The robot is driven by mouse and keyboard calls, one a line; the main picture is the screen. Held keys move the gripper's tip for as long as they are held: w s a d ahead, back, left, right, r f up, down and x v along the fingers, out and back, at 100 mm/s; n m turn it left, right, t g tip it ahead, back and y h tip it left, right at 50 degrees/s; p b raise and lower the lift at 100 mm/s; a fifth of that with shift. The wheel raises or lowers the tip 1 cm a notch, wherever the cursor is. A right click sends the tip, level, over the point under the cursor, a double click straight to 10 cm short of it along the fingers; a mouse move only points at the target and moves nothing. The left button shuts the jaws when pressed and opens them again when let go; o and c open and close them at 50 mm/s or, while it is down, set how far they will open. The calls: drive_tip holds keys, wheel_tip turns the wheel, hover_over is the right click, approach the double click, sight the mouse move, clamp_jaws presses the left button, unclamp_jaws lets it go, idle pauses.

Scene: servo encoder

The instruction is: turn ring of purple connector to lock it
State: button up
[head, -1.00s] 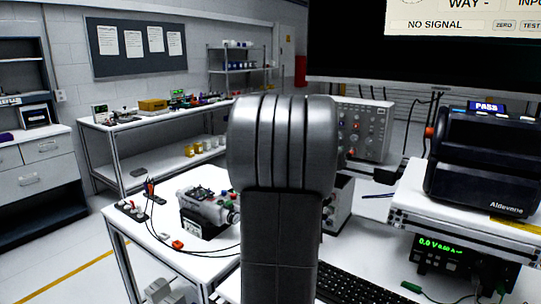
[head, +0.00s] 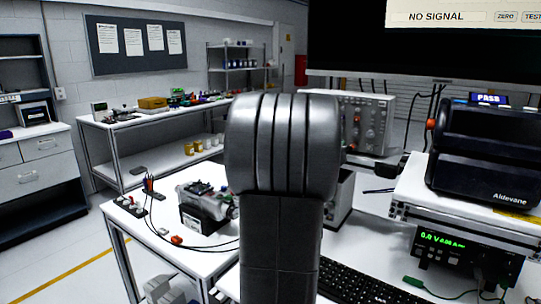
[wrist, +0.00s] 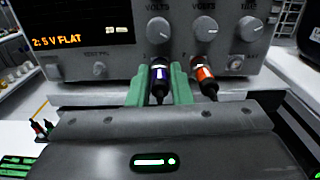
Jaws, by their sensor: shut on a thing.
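The purple connector (wrist: 158,86) is a black plug with a purple band, on a socket low on the front of a grey instrument in the wrist view. My gripper (wrist: 159,88) has its two green fingers on either side of it and is shut on it. How far its ring is turned cannot be told. An orange connector (wrist: 204,78) is plugged in just right of the right finger, close to it. In the head view my own arm hides the gripper and the purple connector.
The grey instrument (wrist: 120,67) has knobs above the connectors and a display reading "2: 5 V FLAT". In the head view, a monitor (head: 345,45) reading "NO SIGNAL", a dark Aldevane unit (head: 485,165) and a keyboard (head: 362,285) surround my arm.

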drive_tip(key=shift+m+b, duration=2.65)
drive_tip(key=shift+m, duration=0.25)
idle(0.5)
drive_tip(key=o, duration=0.5)
drive_tip(key=shift+o, duration=0.2)
drive_tip(key=b+v, duration=0.2)
drive_tip(key=v, duration=0.7)
idle(0.5)
drive_tip(key=shift+p+x, duration=0.95)
drive_tip(key=shift+x, duration=3.3)
